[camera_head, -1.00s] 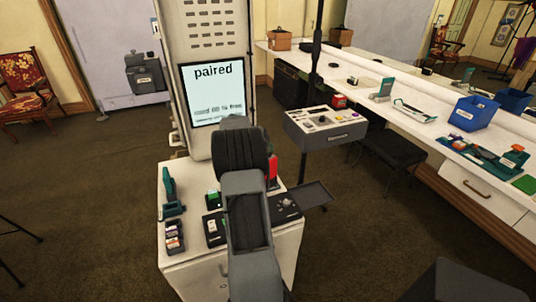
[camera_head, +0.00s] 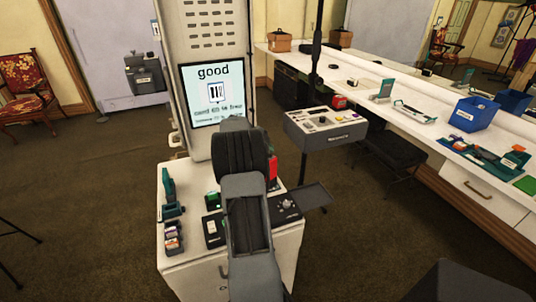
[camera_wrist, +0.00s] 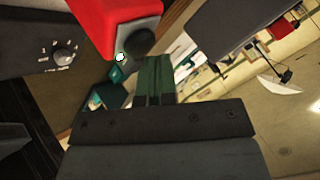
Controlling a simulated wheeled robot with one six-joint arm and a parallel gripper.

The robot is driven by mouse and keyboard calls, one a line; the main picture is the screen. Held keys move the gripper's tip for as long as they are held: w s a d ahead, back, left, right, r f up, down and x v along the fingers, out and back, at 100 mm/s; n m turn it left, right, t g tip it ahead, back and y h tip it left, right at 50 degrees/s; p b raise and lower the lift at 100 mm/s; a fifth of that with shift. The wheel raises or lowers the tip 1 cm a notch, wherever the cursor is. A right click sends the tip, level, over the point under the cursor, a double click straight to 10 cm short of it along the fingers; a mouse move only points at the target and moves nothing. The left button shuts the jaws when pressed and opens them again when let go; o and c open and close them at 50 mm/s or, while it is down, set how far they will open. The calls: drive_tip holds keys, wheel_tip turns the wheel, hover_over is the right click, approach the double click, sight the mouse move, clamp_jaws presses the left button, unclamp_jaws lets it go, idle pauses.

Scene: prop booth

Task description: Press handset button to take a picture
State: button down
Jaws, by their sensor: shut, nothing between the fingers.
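The handset appears to be the red block (camera_wrist: 112,20) with a dark grey rounded end in the wrist view; a small white spot shows at that end. Part of it shows as a red patch (camera_head: 273,170) beside my arm in the head view. My gripper (camera_wrist: 154,66) is shut, with its green fingers together and empty, close to the dark end. I cannot tell whether they touch. My arm hides the gripper in the head view. The booth screen (camera_head: 213,95) reads "good" above a small picture icon and a card line.
A grey side shelf (camera_head: 309,196) juts out right. A grey console (camera_head: 326,132) stands behind. Open carpet lies left.

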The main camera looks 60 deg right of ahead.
drive_tip(key=shift+r, duration=0.75)
drive_tip(key=shift+r+p, duration=0.3)
drive_tip(key=shift+r, duration=2.25)
